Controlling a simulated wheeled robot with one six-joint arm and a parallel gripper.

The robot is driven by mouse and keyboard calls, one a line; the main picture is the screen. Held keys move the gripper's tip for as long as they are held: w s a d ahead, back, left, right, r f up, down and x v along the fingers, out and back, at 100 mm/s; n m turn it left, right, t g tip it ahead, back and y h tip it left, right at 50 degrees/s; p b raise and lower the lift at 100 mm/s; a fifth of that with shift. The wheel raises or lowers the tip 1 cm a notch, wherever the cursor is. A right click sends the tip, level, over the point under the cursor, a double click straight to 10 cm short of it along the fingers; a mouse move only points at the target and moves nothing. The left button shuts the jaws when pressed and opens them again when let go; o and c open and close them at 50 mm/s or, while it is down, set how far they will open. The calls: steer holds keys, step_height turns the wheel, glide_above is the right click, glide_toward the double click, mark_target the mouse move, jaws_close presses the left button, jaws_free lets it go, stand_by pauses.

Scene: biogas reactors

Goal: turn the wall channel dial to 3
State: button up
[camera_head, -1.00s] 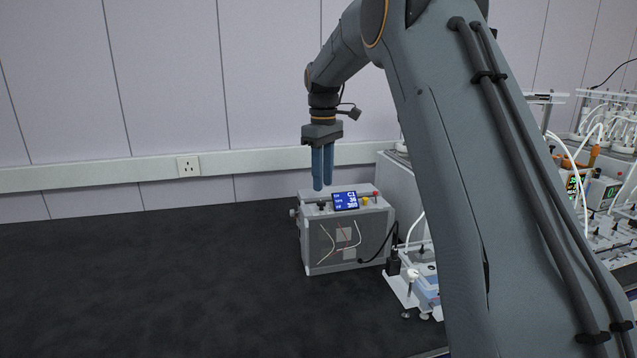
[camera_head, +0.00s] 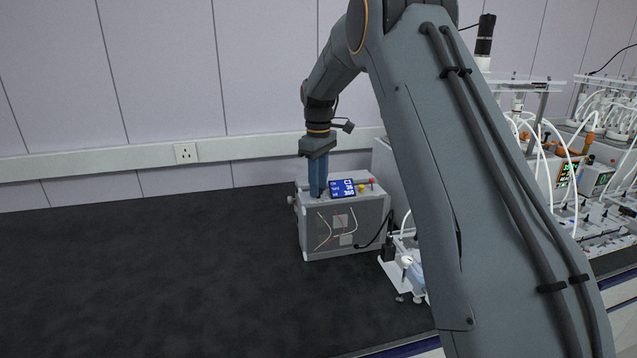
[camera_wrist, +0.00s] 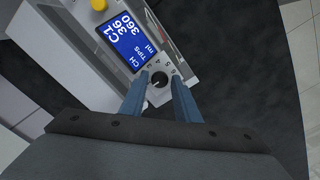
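The dial (camera_wrist: 159,80) is a small black round knob on a pale plate with numbers around it, on top of a grey box (camera_head: 345,225). My gripper (camera_head: 318,194) points down at the left part of the box top. In the wrist view its two blue fingers (camera_wrist: 160,88) stand on either side of the knob, with a gap on each side; I cannot tell whether either touches it. The blue screen (camera_wrist: 124,42) beside the dial reads CH C1, TIPS 36 and 360 ml. In the head view the fingers hide the dial.
A yellow knob (camera_head: 361,188) and a red one (camera_head: 372,181) sit right of the screen. A wall socket (camera_head: 186,153) is on the rail. Lab glassware and tubing (camera_head: 545,150) stand at the right. The dark bench top (camera_head: 150,270) is clear at the left.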

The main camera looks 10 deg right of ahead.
jaws_close()
steer(key=shift+m, duration=0.4)
steer(key=m, duration=0.2)
steer(key=shift+m, duration=0.4)
steer(key=m+b, duration=0.1)
steer(key=m, duration=0.3)
steer(key=shift+w+r, duration=0.1)
steer(key=m, duration=0.4)
steer(key=shift+r+m, duration=0.1)
steer(key=shift+m, duration=2)
